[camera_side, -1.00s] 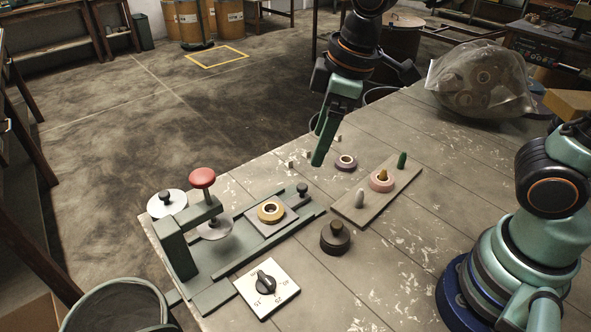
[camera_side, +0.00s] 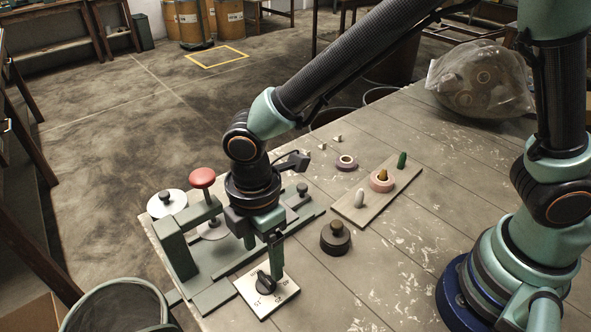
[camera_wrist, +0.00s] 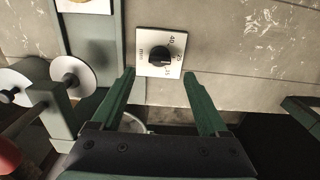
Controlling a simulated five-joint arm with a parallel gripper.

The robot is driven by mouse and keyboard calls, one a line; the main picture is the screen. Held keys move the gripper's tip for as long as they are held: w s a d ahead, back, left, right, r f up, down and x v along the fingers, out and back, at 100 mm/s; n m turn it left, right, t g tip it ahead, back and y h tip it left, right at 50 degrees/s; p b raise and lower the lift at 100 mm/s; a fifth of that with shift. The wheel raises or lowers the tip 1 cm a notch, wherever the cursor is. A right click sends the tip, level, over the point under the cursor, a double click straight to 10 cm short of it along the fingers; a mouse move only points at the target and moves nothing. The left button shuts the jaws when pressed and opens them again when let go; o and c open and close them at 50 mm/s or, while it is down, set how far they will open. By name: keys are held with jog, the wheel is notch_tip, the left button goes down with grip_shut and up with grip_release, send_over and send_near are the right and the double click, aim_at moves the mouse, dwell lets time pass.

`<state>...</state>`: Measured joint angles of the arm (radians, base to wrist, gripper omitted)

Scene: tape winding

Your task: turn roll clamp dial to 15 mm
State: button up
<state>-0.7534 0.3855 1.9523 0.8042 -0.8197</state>
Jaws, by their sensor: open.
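The roll clamp dial is a black round knob (camera_side: 265,283) on a square white plate (camera_side: 246,289) marked with numbers, at the table's front corner in the side view. In the wrist view the knob (camera_wrist: 160,56) is just beyond the fingertips and roughly centred between them; 40 and 25 are readable on the plate (camera_wrist: 145,36). I cannot tell exactly where the knob points. My gripper (camera_side: 264,253) points down over the dial, its two green fingers (camera_wrist: 160,77) apart and empty. One finger partly overlaps the plate in the side view; contact is not clear.
The green clamp frame with a red knob (camera_side: 202,178) stands just left of my gripper. A dark round weight (camera_side: 336,238) and a board with pegs (camera_side: 351,211) and a pink tape roll (camera_side: 382,180) lie to the right. A bin (camera_side: 115,305) is below left.

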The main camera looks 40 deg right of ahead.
aim_at(266, 277)
notch_tip(266, 277, down, 6)
jog(key=shift+f, duration=0.2)
grip_shut()
